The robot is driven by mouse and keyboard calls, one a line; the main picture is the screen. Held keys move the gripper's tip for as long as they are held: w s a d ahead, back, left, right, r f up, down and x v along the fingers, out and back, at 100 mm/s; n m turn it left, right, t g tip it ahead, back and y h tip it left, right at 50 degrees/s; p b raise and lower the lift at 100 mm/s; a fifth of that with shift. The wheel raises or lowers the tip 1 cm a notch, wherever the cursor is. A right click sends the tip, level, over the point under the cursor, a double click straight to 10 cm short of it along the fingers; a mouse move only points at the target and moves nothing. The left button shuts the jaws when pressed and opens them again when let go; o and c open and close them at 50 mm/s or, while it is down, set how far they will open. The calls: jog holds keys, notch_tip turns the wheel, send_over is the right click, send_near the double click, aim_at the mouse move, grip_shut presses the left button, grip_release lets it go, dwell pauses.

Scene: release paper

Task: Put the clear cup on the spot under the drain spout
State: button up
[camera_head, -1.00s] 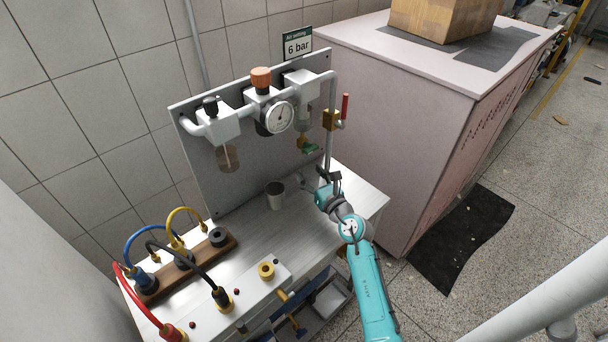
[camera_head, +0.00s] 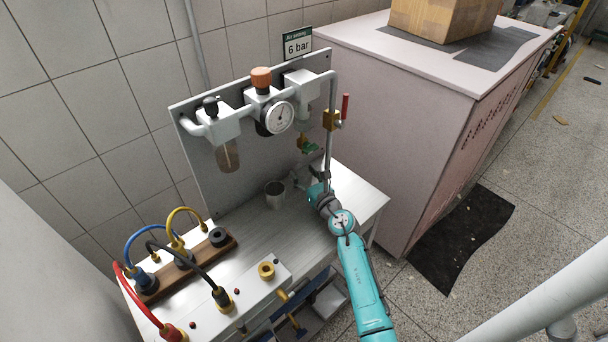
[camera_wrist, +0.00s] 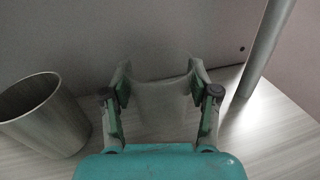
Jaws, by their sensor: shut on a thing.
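My gripper (camera_wrist: 160,90) is shut on the clear cup (camera_wrist: 163,108), with one finger on each side of its wall. The cup is upright and see-through; I cannot tell whether its base touches the bench. In the head view my gripper (camera_head: 304,183) is low over the right part of the bench top, and the clear cup is hard to make out there. A brass fitting with a green handle (camera_head: 309,148) hangs below the right unit on the panel, above and near my gripper. It looks like the drain spout. The spot beneath it is not clearly visible.
A grey metal cup (camera_head: 275,194) stands left of my gripper; it also shows close by in the wrist view (camera_wrist: 45,115). A vertical pipe (camera_head: 329,150) rises at the right. The back panel (camera_head: 262,160) stands behind.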

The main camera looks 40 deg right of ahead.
jog(key=shift+f, duration=0.1)
jog(key=o, duration=1)
jog(key=shift+s, duration=0.15)
jog(key=s, duration=0.3)
jog(key=s+a, duration=0.1)
jog(key=s, duration=0.3)
jog(key=s+a, duration=0.1)
jog(key=s, duration=0.3)
jog(key=shift+s+a, duration=0.15)
jog(key=shift+s, duration=0.1)
